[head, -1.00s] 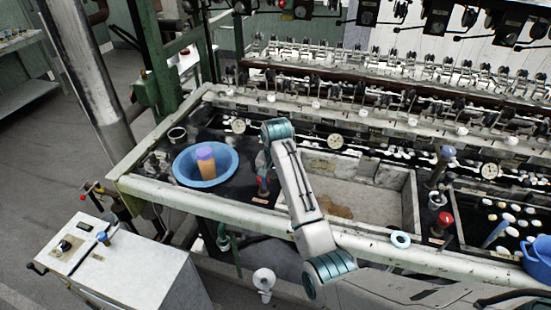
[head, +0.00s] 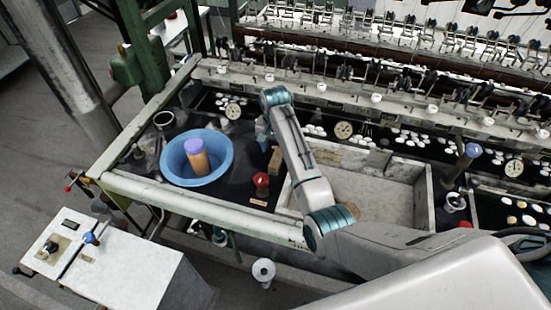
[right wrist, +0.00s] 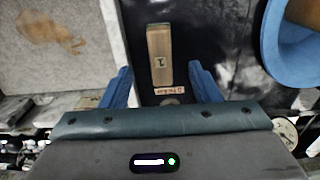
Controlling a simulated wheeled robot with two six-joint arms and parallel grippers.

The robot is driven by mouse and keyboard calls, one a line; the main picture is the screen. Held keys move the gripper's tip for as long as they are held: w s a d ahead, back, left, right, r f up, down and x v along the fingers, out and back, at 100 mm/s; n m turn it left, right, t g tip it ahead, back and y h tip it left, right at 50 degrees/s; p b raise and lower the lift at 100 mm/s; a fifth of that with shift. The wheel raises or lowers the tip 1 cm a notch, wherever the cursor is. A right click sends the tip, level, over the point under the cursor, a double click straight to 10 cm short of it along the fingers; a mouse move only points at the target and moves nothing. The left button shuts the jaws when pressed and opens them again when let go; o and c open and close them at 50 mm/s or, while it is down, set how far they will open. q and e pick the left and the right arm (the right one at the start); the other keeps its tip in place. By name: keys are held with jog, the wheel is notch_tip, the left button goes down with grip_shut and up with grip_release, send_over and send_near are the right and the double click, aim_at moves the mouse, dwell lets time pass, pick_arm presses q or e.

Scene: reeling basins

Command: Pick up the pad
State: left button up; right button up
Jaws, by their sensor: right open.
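The likely pad is a brown, wood-coloured block (right wrist: 160,55) with a small pale label, lying on the black surface in the right wrist view. In the head view a small part of it (head: 275,161) shows beside my right arm. My right gripper (head: 263,133) is over the black strip between the blue bowl and the stone basin. In the right wrist view its two blue fingers (right wrist: 161,75) are apart and empty, with the block lying ahead and between them in the picture. My left gripper is not in view.
A blue bowl (head: 222,165) holding an orange, purple-topped cylinder (head: 197,158) stands to the left. A red-topped knob (head: 261,181) stands close to the block. The stone basin (head: 423,205) is to the right, and a dial (head: 233,111) lies behind.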

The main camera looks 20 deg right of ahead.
aim_at(276, 158)
jog(key=shift+w+d+f, duration=0.1)
jog(key=shift+f, duration=0.4)
jog(key=shift+w+f, duration=0.15)
jog(key=shift+f, duration=0.15)
jog(key=shift+w+d+f+p, duration=0.1)
jog(key=shift+d+f+p, duration=0.05)
jog(key=shift+f+p, duration=0.85)
notch_tip(276, 158, down, 2)
jog(key=shift+f, duration=0.1)
jog(key=shift+f+p, duration=0.25)
jog(key=shift+p, duration=0.05)
jog(key=shift+f, duration=0.15)
jog(key=shift+c, duration=0.3)
jog(key=c, duration=1)
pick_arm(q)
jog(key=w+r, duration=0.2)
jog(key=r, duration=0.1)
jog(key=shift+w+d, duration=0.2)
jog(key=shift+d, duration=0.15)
pick_arm(e)
jog(key=shift+c, duration=0.2)
